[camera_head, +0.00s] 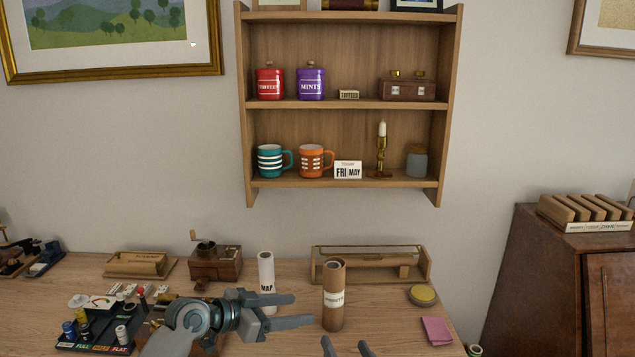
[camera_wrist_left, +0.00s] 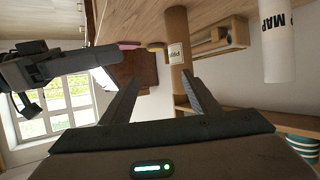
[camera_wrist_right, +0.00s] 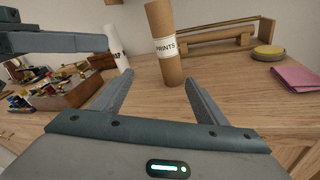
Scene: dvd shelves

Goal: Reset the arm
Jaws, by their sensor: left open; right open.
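My left gripper (camera_head: 303,310) reaches in from the left above the table, with its fingers apart and nothing between them. In its wrist view (camera_wrist_left: 162,78) the fingers are also spread and empty. My right gripper (camera_head: 345,344) shows only its fingertips at the bottom edge of the head view. Its wrist view (camera_wrist_right: 159,78) shows it open and empty, facing the brown tube marked PRINTS (camera_wrist_right: 165,45). That tube also stands upright in the head view (camera_head: 334,312), right of my left gripper's tips. A white tube marked MAP (camera_head: 266,274) stands behind my left gripper.
The table holds a coffee grinder (camera_head: 215,262), a wooden rack (camera_head: 372,278), a yellow round tin (camera_head: 423,295), a pink cloth (camera_head: 436,330) and a black tray of small items (camera_head: 98,346). A wall shelf (camera_head: 345,104) hangs above. A dark cabinet (camera_head: 540,275) stands right.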

